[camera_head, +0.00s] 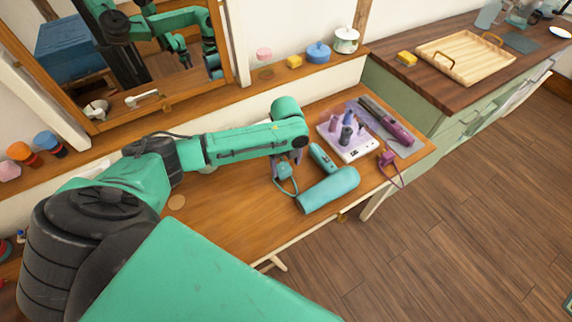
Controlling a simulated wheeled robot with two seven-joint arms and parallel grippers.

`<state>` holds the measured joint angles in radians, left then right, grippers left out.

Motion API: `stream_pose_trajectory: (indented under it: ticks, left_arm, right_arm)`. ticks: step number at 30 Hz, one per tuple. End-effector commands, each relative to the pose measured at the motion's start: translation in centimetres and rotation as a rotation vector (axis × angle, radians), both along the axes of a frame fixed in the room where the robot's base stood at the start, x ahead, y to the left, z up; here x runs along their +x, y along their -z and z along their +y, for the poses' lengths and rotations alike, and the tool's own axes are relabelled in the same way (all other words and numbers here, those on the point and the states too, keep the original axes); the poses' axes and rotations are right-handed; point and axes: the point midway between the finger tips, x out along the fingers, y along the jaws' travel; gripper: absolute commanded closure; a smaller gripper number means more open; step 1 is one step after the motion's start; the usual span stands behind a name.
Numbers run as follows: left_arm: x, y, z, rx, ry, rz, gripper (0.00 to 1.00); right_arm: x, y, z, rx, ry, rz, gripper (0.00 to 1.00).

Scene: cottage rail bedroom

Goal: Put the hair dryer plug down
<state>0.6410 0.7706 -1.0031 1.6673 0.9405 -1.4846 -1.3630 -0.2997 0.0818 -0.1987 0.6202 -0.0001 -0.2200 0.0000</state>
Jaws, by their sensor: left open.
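The teal hair dryer (328,190) lies on the wooden dressing table, its handle (322,156) pointing to the back. Its teal plug (284,172) is to the left of the dryer, with the cord running from it toward the dryer. My left gripper (287,161) reaches down from the end of the green arm, right at the plug. Its fingers are open, one on each side of the plug's upper part. I cannot tell whether they touch it. The plug appears to be at the tabletop. My right gripper is out of view.
A white organizer (345,147) with several bottles stands behind the dryer. A purple straightener (390,125) lies to its right, and its purple plug (387,158) sits near the table's right edge. A mirror (229,45) and a ledge with small pots are behind.

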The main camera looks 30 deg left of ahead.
Motion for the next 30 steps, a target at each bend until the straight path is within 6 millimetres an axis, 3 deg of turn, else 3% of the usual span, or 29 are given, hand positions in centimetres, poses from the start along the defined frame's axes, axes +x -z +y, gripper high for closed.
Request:
stream_pose_trajectory:
  ticks: [9,13,18,30]
  left_arm:
    - [0.2,-8.5,0.0,-0.002,-0.001,-0.006,0.10]
    - [0.2,-11.0,0.0,-0.001,-0.002,-0.003,0.10]
    - [0.1,-12.1,0.0,0.000,-0.002,-0.001,0.10]
    - [0.1,-12.1,0.0,-0.001,-0.002,0.000,0.10]
  right_arm:
    - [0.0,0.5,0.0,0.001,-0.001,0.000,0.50]
    - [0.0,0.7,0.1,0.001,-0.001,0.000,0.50]
    - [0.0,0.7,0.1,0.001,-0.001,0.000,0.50]
    - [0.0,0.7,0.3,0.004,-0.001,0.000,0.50]
